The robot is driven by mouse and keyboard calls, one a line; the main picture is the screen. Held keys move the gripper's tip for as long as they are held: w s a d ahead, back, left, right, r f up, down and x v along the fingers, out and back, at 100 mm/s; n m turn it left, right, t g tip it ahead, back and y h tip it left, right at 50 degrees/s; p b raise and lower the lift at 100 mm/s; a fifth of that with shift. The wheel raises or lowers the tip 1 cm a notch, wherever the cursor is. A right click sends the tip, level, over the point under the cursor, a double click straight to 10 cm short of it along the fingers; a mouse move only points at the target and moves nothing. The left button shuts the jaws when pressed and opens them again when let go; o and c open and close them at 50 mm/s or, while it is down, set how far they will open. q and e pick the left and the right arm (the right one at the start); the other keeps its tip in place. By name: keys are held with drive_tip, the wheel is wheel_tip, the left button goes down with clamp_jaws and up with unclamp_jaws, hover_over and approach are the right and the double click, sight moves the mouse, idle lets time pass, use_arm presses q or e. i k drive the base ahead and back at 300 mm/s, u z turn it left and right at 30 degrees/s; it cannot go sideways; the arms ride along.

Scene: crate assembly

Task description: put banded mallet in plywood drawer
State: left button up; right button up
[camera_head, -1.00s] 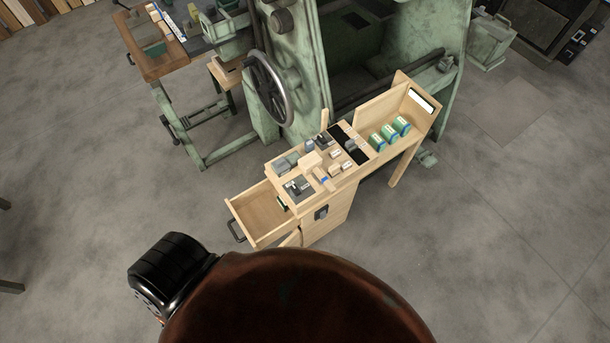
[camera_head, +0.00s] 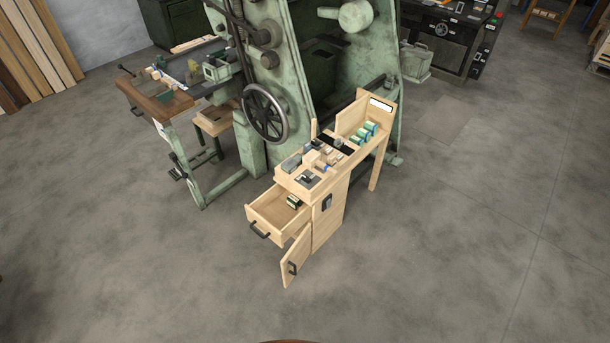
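The plywood drawer (camera_head: 272,211) is pulled open at the front left of a small plywood bench (camera_head: 329,220). It has a dark handle on its front. A small green and pale item (camera_head: 294,202) lies inside it at the back right; the rest of its floor looks bare. A pale wooden block (camera_head: 311,158) stands among small items on the bench top. It may be the head of the banded mallet, but it is too small to tell. Neither of my grippers is in view.
A cabinet door (camera_head: 296,258) hangs open below the drawer. Several green cans (camera_head: 364,133) stand at the bench's far end. A large green machine with a handwheel (camera_head: 265,112) is close behind the bench. The floor (camera_head: 440,260) in front and to the right is clear.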

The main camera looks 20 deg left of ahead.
sight(280, 219)
drive_tip(key=u, duration=1.2)
